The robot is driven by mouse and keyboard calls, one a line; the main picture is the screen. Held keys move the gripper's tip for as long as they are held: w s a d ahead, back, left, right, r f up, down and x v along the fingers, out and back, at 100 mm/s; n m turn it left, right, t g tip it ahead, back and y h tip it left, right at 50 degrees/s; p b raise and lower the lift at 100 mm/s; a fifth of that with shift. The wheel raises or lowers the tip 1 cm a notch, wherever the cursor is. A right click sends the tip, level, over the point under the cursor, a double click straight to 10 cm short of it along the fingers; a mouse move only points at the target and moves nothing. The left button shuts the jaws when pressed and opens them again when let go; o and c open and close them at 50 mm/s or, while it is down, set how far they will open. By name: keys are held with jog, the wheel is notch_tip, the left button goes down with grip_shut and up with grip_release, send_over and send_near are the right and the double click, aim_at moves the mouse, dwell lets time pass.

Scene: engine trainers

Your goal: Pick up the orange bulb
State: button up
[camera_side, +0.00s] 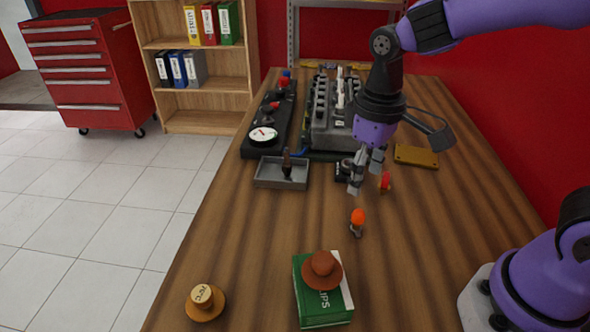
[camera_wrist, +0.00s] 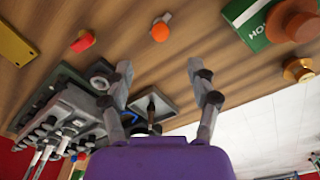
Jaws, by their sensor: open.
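In the wrist view the bulb (camera_wrist: 160,32) is near the top, beyond the fingertips and touched by nothing. My gripper (camera_side: 366,175) is above the table, farther back than the bulb and higher than it. In the wrist view my gripper (camera_wrist: 157,70) has its two fingers spread wide with nothing held between them.
A grey tray (camera_side: 268,184) holds a dark upright item. An engine block (camera_side: 335,128) and yellow plate (camera_side: 416,157) are behind.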

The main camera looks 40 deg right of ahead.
aim_at(360, 211)
notch_tip(360, 211, down, 10)
jog(key=shift+s+f, duration=0.1)
jog(key=shift+f, duration=0.15)
jog(key=c, duration=1)
jog(key=shift+c, duration=0.2)
